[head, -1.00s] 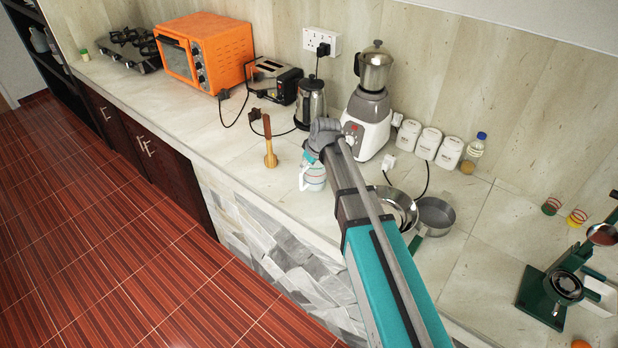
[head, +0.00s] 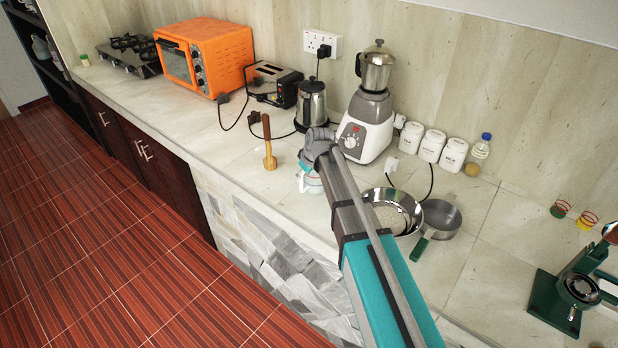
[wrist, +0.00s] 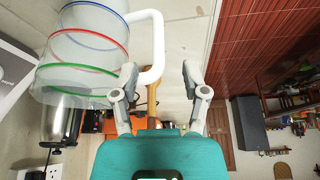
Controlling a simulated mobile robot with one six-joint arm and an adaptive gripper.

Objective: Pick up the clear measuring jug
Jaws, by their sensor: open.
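The clear measuring jug (head: 308,183) stands on the counter near its front edge, mostly hidden behind my arm in the head view. In the wrist view the jug (wrist: 85,45) fills the upper left, see-through, with blue, red and green bands and a white handle. My gripper (wrist: 160,78) is open, its two fingers apart. The left finger overlaps the lower end of the handle in the picture; I cannot tell whether they touch. The handle's upright part lies in line with the gap between the fingers. The fingertips are hidden in the head view.
A wooden pestle-like tool (head: 268,145) stands left of the jug. A kettle (head: 311,103) and blender (head: 368,115) stand behind it. A steel bowl (head: 408,202) and a green-handled pan (head: 441,216) are to the right. The counter left of the wooden tool is mostly clear.

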